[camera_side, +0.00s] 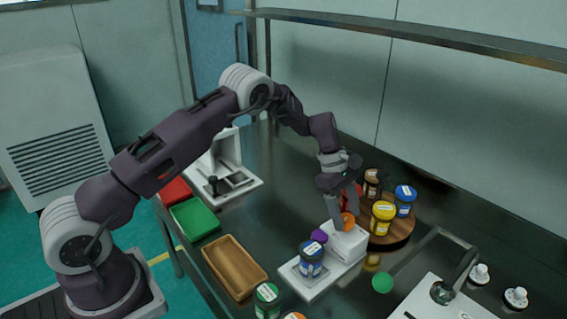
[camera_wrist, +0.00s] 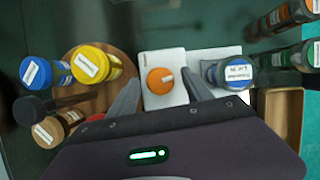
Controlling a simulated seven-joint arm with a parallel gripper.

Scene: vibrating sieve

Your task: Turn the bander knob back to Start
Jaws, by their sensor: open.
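The orange knob (camera_side: 348,221) sits on top of a white device (camera_side: 348,243). In the wrist view the orange knob (camera_wrist: 160,80) is round with a small white mark on its right side, and the white device (camera_wrist: 172,57) lies under it. No Start label is readable. My gripper (camera_side: 347,206) is over the knob with its fingers pointing down. In the wrist view my gripper (camera_wrist: 158,79) is open, one finger on each side of the knob. I cannot tell whether either finger touches it. A purple knob (camera_side: 319,236) shows on the device's left side in the side view.
A blue-lidded jar (camera_side: 311,260) stands on the device's base, close to my right finger in the wrist view. A round wooden tray (camera_side: 397,237) with several jars is close behind. A wooden tray (camera_side: 234,267) and green tray (camera_side: 194,218) lie left.

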